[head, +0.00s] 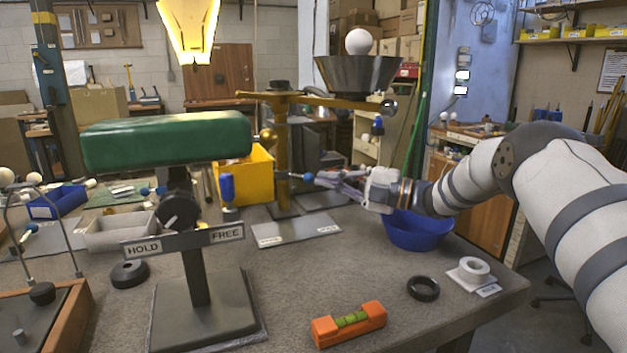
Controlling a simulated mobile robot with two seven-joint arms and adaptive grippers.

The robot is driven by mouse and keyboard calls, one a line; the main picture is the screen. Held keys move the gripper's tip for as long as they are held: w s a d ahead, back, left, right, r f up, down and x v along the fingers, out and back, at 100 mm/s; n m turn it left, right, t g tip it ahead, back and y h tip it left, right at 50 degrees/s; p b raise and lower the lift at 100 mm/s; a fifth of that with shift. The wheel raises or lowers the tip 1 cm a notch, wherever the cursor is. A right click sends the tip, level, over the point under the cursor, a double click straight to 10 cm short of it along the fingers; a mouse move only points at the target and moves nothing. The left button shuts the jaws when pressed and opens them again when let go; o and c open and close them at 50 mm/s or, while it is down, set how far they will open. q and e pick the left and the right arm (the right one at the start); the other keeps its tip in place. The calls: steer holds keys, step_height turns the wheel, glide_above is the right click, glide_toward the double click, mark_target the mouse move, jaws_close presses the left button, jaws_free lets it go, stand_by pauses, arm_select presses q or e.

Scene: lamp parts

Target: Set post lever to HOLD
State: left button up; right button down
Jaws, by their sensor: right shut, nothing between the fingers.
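A plate with the labels HOLD (143,249) and FREE (224,233) is fixed across the dark post (195,277) under the green lamp head (168,140). An upright blue handle (227,188) stands above the FREE end. A round dark hub (179,210) with a white mark sits on the post. Behind it, a brass stand (281,155) has a thin rod with a blue tip (308,177). My right gripper (322,179) is shut and empty, its fingertips close to this tip; I cannot tell whether they touch. My left gripper is out of view.
A blue bowl (419,229) is below my right wrist. An orange level (348,323) and black ring (423,288) lie in front.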

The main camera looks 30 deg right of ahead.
steer(key=s+d+f, duration=0.1)
steer(key=d, duration=0.5)
steer(key=shift+s+f, duration=0.25)
steer(key=shift+f, duration=0.05)
steer(key=shift+a, duration=0.1)
